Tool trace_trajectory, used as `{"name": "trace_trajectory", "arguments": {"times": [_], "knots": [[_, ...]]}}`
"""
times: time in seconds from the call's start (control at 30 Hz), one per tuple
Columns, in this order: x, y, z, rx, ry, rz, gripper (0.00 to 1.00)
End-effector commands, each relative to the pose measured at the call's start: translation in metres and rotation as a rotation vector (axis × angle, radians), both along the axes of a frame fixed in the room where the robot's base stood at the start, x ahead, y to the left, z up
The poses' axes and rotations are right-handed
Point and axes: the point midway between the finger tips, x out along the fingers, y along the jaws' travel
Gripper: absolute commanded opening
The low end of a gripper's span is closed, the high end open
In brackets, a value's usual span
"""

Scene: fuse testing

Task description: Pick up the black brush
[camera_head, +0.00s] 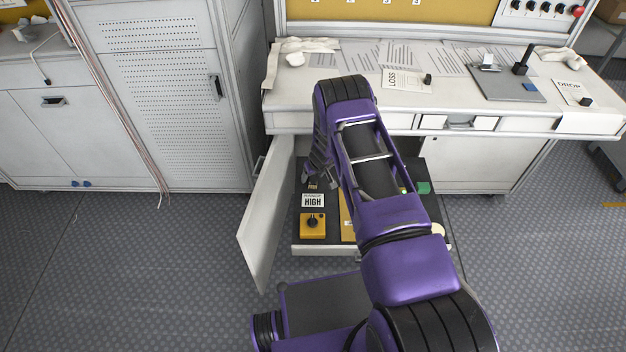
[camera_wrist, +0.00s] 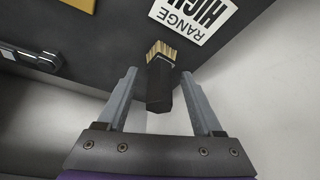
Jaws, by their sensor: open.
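The black brush (camera_wrist: 159,84) with tan bristles shows in the wrist view, its bristles toward the white "RANGE HIGH" label. It lies on or just above the dark drawer bottom. My gripper (camera_wrist: 160,76) is open, with one finger on each side of the brush and gaps between. In the head view my gripper (camera_head: 318,180) reaches down at the left of the pulled-out drawer (camera_head: 325,247). There the tan bristles (camera_head: 312,187) show just above the label, and the brush's handle is hidden by my gripper.
The "RANGE HIGH" label (camera_head: 313,200) and a yellow box with a black knob (camera_head: 312,225) sit in the drawer. An open cabinet door (camera_head: 268,210) stands close on the left. The workbench (camera_head: 300,90) overhangs behind. A green block (camera_head: 424,188) lies at the drawer's right.

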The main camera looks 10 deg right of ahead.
Motion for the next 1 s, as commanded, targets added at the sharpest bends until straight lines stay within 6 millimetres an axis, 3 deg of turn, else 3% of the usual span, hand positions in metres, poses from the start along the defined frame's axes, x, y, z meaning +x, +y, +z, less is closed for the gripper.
{"name": "trace_trajectory", "arguments": {"times": [0.03,0.4,0.8,1.0], "knots": [[0.000,0.000,0.000,0.000,0.000,0.000,0.64],[0.000,0.000,0.000,0.000,0.000,0.000,0.00],[0.000,-0.001,0.002,0.000,0.000,-0.001,0.00],[-0.001,-0.004,0.015,0.000,-0.001,0.000,0.00]]}}
